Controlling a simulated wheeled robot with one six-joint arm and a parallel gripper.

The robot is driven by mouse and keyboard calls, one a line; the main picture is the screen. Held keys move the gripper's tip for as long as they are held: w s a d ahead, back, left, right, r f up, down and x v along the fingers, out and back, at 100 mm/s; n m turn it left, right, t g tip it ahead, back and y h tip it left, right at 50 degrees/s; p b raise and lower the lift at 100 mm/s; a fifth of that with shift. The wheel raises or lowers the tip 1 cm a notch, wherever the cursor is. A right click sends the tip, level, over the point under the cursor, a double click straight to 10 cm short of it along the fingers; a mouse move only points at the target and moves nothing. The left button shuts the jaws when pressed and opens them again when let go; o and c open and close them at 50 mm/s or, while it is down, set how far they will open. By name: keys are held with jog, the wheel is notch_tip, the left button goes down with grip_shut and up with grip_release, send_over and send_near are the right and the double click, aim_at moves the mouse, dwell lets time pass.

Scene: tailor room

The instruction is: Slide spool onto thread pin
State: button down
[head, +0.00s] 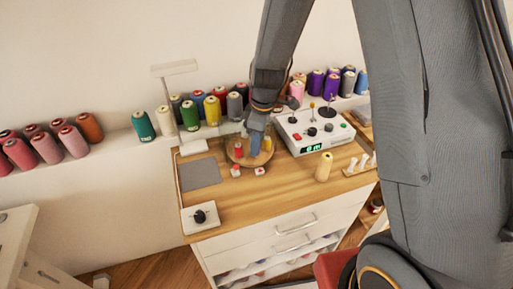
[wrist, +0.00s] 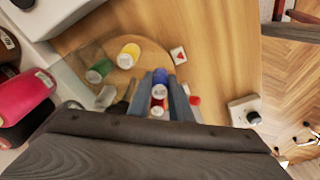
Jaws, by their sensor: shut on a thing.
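My gripper (head: 256,146) reaches down over a round wooden tray (head: 232,160) on the worktable. In the wrist view its fingers (wrist: 161,88) are closed around a blue spool (wrist: 160,77) with a pale end. A red spool with a white end (wrist: 158,103) shows just below the blue one. Yellow (wrist: 130,52) and green (wrist: 98,72) spools stand on the tray, with a greyish one (wrist: 105,97) near them. Whether the blue spool touches the tray is unclear. A white machine (head: 315,133) with small upright parts stands right of the tray; I cannot tell which is the thread pin.
A small red spool (head: 236,171) and a white block with a red mark (head: 260,171) lie in front of the tray. A cream cone (head: 323,167) stands to the right. A knob box (head: 200,216) and grey mat (head: 200,173) are left. Thread cones line the back shelf.

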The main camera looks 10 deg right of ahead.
jog(key=shift+f, duration=1)
jog(key=shift+f, duration=0.2)
jog(key=c, duration=1.6)
grip_release()
jog(key=shift+w+r, duration=0.1)
